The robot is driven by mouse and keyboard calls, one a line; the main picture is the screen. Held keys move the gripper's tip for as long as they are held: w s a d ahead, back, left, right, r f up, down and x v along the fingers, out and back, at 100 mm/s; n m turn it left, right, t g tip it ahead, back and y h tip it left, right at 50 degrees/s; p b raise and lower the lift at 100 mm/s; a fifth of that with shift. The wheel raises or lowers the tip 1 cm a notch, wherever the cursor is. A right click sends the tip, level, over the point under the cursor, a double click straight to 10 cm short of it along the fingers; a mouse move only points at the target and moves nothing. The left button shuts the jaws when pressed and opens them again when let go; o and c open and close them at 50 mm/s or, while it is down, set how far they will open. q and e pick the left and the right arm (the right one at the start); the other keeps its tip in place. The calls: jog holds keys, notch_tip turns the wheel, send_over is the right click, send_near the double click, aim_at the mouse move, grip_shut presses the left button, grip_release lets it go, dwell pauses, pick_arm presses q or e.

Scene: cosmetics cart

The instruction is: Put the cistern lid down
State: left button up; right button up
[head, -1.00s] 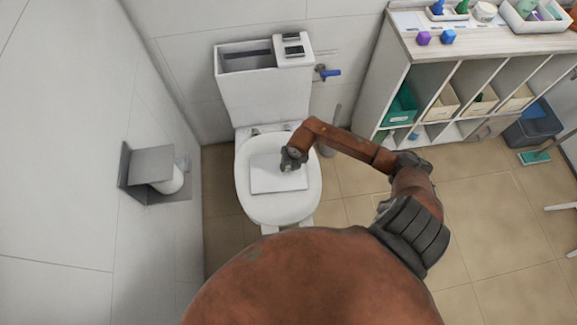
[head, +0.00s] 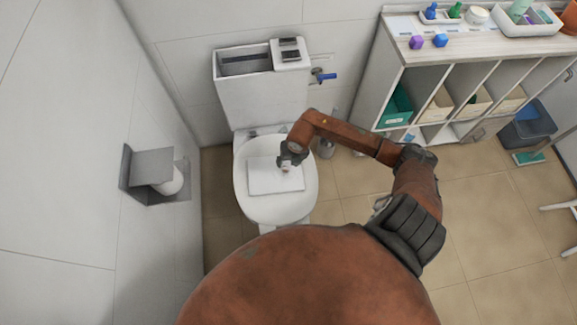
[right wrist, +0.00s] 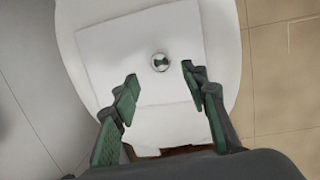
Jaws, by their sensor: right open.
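The cistern lid (head: 268,180) is a flat white rectangular plate lying on the closed toilet seat cover (head: 245,208). In the right wrist view the lid (right wrist: 110,45) has a round chrome button (right wrist: 160,62) near its middle. My right gripper (head: 287,168) is over the lid's right half. In the right wrist view my right gripper (right wrist: 160,85) is open, its green-padded fingers apart on either side below the button, with nothing between them. The cistern (head: 246,66) behind is open on its left part. My left gripper is not in view.
A paper holder (head: 155,168) juts from the left wall. A shelf unit (head: 425,80) with bins stands at the right. A toilet brush (head: 327,146) stands beside the toilet.

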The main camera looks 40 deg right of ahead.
jog(key=r, duration=0.2)
jog(key=s+r+p, duration=0.1)
jog(key=r, duration=0.2)
jog(key=shift+d, duration=0.1)
jog(key=shift+f, duration=0.1)
